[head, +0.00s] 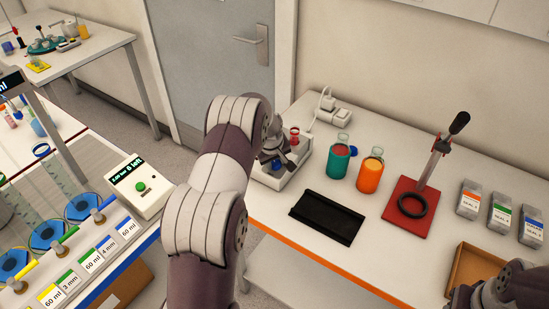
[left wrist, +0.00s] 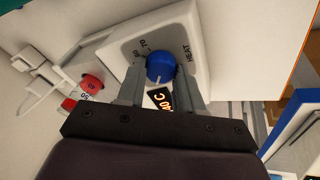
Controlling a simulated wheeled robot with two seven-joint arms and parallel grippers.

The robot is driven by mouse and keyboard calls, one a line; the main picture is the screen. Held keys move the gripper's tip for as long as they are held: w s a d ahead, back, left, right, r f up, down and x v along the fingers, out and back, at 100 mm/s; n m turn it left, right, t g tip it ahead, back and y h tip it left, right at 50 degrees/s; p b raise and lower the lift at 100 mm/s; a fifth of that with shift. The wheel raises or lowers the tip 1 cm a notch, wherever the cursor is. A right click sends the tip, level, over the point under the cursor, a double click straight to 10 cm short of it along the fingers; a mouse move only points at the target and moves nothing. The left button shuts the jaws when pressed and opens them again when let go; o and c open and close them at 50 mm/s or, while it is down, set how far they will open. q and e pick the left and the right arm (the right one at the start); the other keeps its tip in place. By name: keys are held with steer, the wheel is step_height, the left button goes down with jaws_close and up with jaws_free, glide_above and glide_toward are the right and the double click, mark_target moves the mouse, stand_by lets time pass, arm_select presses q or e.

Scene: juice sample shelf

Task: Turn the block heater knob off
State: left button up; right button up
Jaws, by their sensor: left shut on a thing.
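The white block heater (head: 263,178) stands on the right-hand table near the wall, partly hidden behind my left arm and gripper. Its blue knob (left wrist: 161,67) shows in the left wrist view, with printed marks and the word HEAT around it. My left gripper (left wrist: 161,80) is shut on the knob, one finger on each side; in the head view the gripper (head: 275,150) is at the heater. My right gripper (head: 500,291) shows only in part at the bottom right, its fingers unclear.
A teal jar (head: 338,163) and an orange jar (head: 370,176) stand right of the heater. A black tray (head: 327,217), a red-based press (head: 408,222), several grey boxes (head: 500,213) and a cardboard box (head: 470,270) are farther right. A power strip (head: 333,116) lies behind.

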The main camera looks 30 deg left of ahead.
arm_select(q)
steer(key=shift+n+g+b, duration=0.3)
steer(key=shift+n+b, duration=0.2)
steer(key=shift+n, duration=1.6)
steer(key=o, duration=1)
steer(key=shift+r, duration=0.1)
steer(key=shift+o, duration=0.2)
steer(key=shift+d, duration=0.1)
steer(key=b+v, duration=0.3)
steer(key=v, duration=0.9)
steer(key=shift+r, duration=0.35)
